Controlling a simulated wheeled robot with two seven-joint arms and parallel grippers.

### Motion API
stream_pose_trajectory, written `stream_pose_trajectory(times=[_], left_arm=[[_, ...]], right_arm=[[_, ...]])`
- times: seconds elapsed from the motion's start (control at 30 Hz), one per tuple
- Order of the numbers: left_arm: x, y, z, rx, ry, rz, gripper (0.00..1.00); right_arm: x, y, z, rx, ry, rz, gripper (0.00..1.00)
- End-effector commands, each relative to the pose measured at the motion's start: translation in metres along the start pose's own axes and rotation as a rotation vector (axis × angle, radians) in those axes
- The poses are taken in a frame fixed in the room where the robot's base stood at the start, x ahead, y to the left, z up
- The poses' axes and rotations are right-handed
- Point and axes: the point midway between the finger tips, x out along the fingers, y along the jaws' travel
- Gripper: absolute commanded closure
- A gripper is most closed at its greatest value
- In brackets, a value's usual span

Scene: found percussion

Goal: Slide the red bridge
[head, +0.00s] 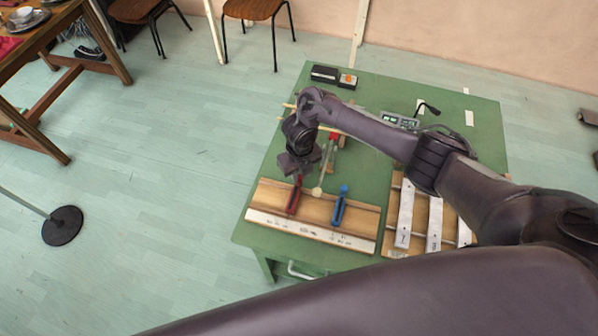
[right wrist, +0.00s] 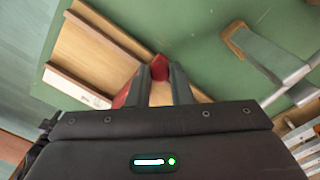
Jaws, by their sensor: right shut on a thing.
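The red bridge (head: 293,199) stands across the wooden board (head: 262,195), left of the blue bridge (head: 340,206). My right gripper (head: 299,180) comes down over the far end of the red bridge and is shut on it. In the right wrist view, red (right wrist: 160,67) shows at the fingertips, and more red shows left of the fingers. The fingers hide part of the bridge. A white marked strip (head: 318,233) runs along the board's near edge; its markings are too small to read. My left gripper is not in view.
A round-headed mallet (head: 318,191) is close to the right of my gripper. Metal bars (head: 434,224) on a wooden frame are at the right. A small device (head: 398,120) and dark boxes (head: 325,74) lie farther back on the green table (head: 375,85).

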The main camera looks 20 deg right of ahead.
Motion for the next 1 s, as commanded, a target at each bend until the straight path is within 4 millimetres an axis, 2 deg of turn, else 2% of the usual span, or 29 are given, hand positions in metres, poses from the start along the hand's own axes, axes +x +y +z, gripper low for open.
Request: stream_pose_trajectory(times=[0.2,0.47,0.5,0.63,0.9,1.0], left_arm=[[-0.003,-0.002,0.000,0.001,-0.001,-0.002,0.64],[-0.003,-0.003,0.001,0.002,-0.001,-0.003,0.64],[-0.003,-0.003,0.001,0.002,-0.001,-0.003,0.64],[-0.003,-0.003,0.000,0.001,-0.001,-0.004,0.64],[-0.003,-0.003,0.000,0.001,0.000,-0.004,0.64],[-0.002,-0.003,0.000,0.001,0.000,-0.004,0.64]], right_arm=[[0.000,-0.018,-0.016,0.000,0.001,-0.003,1.00],[0.000,-0.019,-0.018,0.000,0.004,-0.004,1.00],[0.000,-0.019,-0.018,0.000,0.004,-0.004,0.76],[0.000,-0.018,-0.018,0.001,0.003,-0.003,0.59],[-0.001,-0.017,-0.017,0.000,0.001,-0.001,0.59],[-0.007,-0.017,-0.016,0.000,0.000,0.000,0.59]])
